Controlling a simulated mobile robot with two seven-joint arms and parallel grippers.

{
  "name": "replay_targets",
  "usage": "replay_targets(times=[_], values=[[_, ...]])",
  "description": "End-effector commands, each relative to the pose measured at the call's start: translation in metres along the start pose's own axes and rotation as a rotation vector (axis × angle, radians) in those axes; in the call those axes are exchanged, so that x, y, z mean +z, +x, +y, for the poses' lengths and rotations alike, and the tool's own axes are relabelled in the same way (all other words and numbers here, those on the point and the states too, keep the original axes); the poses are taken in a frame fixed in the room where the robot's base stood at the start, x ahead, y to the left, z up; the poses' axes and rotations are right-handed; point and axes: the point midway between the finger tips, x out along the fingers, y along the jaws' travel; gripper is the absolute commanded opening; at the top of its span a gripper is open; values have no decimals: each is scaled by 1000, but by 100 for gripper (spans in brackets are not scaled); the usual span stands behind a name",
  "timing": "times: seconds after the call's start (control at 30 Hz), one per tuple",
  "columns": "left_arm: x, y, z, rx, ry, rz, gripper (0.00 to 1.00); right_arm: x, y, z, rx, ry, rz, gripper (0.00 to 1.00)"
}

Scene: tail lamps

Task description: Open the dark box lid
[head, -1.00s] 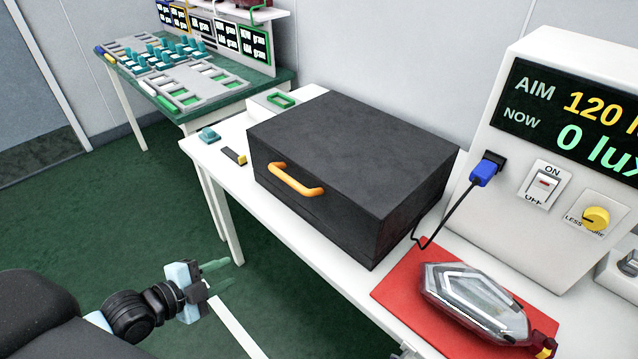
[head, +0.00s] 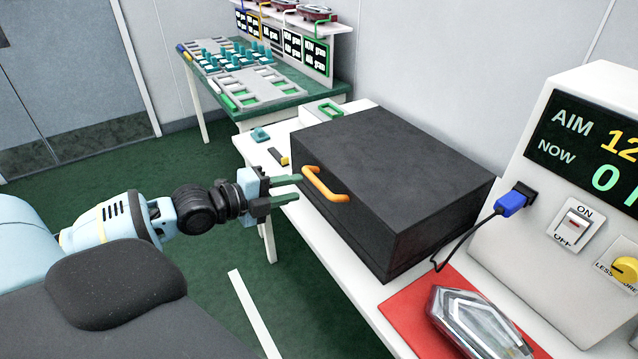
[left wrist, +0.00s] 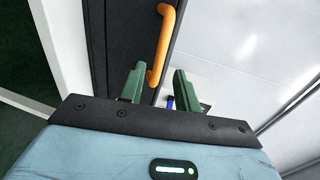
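The dark box (head: 400,185) sits on the white table with its lid closed. An orange handle (head: 325,186) is on its front face, towards the left end. My left gripper (head: 298,189) is open, its two green fingers pointing at the handle from the left and just short of it. In the left wrist view the handle (left wrist: 163,45) rises ahead of the fingers (left wrist: 157,85), its near end close to the left finger. My right gripper is not in view.
A tail lamp (head: 478,325) lies on a red mat (head: 402,312) right of the box. A white meter panel (head: 560,180) with a blue plug (head: 514,199) stands behind it. A green table (head: 270,104) with trays stands at the back left.

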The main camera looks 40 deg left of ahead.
Motion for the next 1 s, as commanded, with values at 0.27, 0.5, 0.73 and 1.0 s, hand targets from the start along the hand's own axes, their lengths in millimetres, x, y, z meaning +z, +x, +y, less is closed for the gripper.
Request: replay_targets(times=[0.27,0.5,0.73,1.0], values=[[0,25,-2,-5,-2,1,32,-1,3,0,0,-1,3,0],[-1,51,-2,-4,-2,1,32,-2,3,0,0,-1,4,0],[0,69,-1,-1,-2,1,32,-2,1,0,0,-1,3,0],[-1,73,0,0,-1,2,32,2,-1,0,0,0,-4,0]])
